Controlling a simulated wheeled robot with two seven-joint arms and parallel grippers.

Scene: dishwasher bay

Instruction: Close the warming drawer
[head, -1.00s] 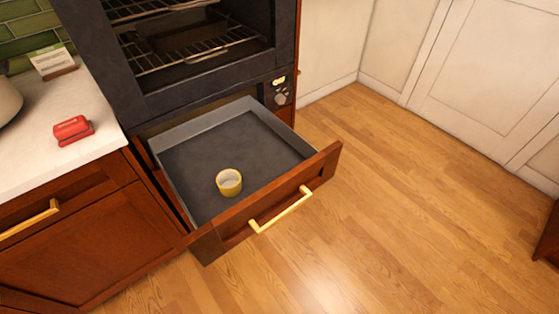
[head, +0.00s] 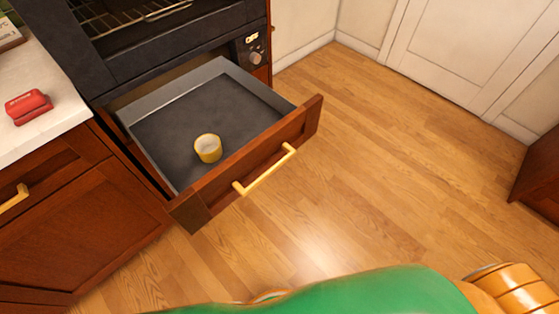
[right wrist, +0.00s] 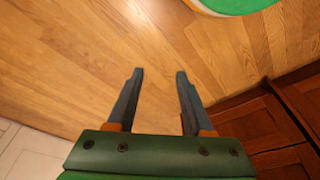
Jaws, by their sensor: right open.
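The warming drawer (head: 274,142) is pulled out below the oven in the head view. It has a wooden front, a brass bar handle (head: 265,170) and a dark grey tray inside. A small yellow cup (head: 208,148) stands in the drawer. My right gripper (right wrist: 158,72) shows in the right wrist view, open and empty above the wooden floor, with neither drawer nor handle between its fingers. A green and orange part of my arm crosses the bottom of the head view, below and apart from the drawer. My left gripper is not in view.
The dark oven (head: 170,40) stands above the drawer. A white counter (head: 50,95) with a red object (head: 28,106) is at the left, over wooden cabinets (head: 85,235). Wooden floor (head: 400,170) is clear right of the drawer. A brown cabinet (head: 540,180) stands at the right edge.

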